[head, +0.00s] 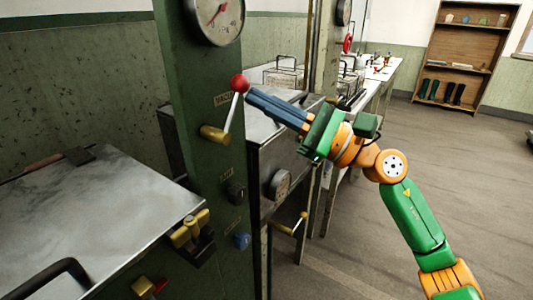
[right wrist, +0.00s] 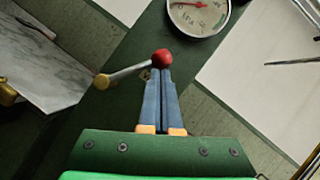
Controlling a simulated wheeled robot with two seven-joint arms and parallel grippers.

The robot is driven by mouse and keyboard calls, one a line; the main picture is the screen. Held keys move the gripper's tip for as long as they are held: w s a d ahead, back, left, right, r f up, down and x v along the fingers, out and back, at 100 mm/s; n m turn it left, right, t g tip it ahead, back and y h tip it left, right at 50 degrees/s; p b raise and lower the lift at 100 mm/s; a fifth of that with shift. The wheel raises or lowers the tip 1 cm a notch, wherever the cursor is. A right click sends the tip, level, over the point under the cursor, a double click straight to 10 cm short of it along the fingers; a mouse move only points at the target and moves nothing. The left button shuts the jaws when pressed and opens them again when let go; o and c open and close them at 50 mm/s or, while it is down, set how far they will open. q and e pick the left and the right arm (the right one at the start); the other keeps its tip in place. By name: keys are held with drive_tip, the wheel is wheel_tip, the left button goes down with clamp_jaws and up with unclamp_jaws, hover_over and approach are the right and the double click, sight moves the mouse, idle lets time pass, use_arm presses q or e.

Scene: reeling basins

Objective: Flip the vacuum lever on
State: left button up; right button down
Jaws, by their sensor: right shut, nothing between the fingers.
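The vacuum lever has a red ball knob (head: 239,83) on a thin metal rod that rises from a brass pivot (head: 214,134) on a green panel. In the head view it points up and slightly right. The knob also shows in the right wrist view (right wrist: 162,58). My right gripper (head: 249,95) is shut and empty, with its blue fingertips at the knob. In the right wrist view the fingertips (right wrist: 161,72) meet the knob's lower edge; whether they touch it I cannot tell for sure. My left gripper is not in view.
A round pressure gauge (head: 215,14) sits above the lever. A black knob (head: 236,192) and a blue knob (head: 242,241) are lower on the green panel. A metal-topped table (head: 95,215) stands at left.

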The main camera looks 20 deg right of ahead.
drive_tip(key=n, duration=0.1)
drive_tip(key=a+r+n+g, duration=0.1)
drive_tip(key=n, duration=0.1)
drive_tip(key=s+n+g, duration=0.1)
drive_tip(key=shift+a+r+n+y+b, duration=0.15)
drive_tip(key=shift+r+n+y+b, duration=0.15)
drive_tip(key=shift+r, duration=0.05)
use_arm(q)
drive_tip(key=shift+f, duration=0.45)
use_arm(e)
drive_tip(key=shift+s+a+r+n+g, duration=0.25)
drive_tip(key=shift+a+n+g, duration=0.15)
drive_tip(key=shift+n, duration=0.45)
drive_tip(key=shift+s+a+r+n+g, duration=0.25)
drive_tip(key=shift+n+g, duration=0.25)
drive_tip(key=shift+n, duration=0.35)
drive_tip(key=shift+f, duration=0.1)
